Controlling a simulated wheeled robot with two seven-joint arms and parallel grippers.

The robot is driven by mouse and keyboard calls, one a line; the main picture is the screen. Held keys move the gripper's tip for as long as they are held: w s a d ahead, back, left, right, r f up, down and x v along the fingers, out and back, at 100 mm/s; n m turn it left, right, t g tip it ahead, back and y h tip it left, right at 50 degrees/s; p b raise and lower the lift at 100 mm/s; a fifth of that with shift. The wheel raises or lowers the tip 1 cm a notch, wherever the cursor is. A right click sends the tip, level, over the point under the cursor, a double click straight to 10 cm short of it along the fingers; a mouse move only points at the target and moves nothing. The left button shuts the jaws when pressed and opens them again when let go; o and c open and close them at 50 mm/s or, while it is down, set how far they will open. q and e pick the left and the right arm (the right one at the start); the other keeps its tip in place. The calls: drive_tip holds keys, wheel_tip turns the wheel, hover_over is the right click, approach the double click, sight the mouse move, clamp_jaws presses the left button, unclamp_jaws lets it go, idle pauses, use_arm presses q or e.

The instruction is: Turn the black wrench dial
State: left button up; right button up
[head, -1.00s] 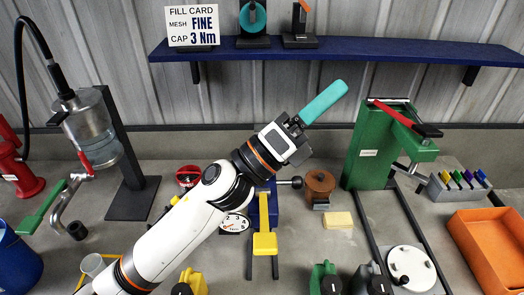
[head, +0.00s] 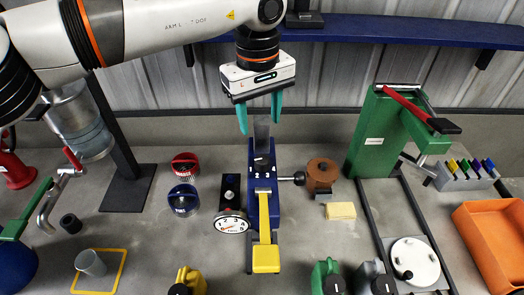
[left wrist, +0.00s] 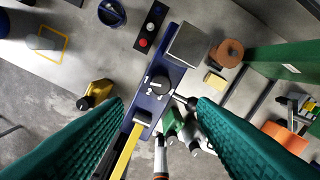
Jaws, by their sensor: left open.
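The black wrench dial (left wrist: 160,85) shows in the left wrist view, a round black knob on the blue wrench body (left wrist: 166,68) with white numbers around it. In the head view, the blue body (head: 263,185) stands at the middle with numbers near its top. The dial is small and partly unclear there, so its setting cannot be read. A yellow lever (head: 264,215) runs down its front. My left gripper (head: 259,118) points down above the body's upper end, its teal fingers apart and empty. In the left wrist view, the dial lies between the fingers, beyond their tips. My right gripper is not seen.
A grey metal block (left wrist: 187,45) stands at the body's upper end. A black rod reaches a brown cylinder (head: 322,174) on the right. A white gauge (head: 232,224), blue pot (head: 184,200) and red pot (head: 185,163) stand left. A green press (head: 385,135) stands farther right.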

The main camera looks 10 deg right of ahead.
sight(262, 159)
use_arm(q)
drive_tip(key=f+p, duration=0.1)
drive_tip(key=f, duration=0.2)
drive_tip(key=f+p, duration=0.1)
drive_tip(key=f, duration=0.2)
drive_tip(key=f+p, duration=0.1)
drive_tip(key=f, duration=0.3)
drive_tip(key=shift+d, duration=0.25)
drive_tip(key=shift+f, duration=0.55)
drive_tip(key=shift+c, duration=0.2)
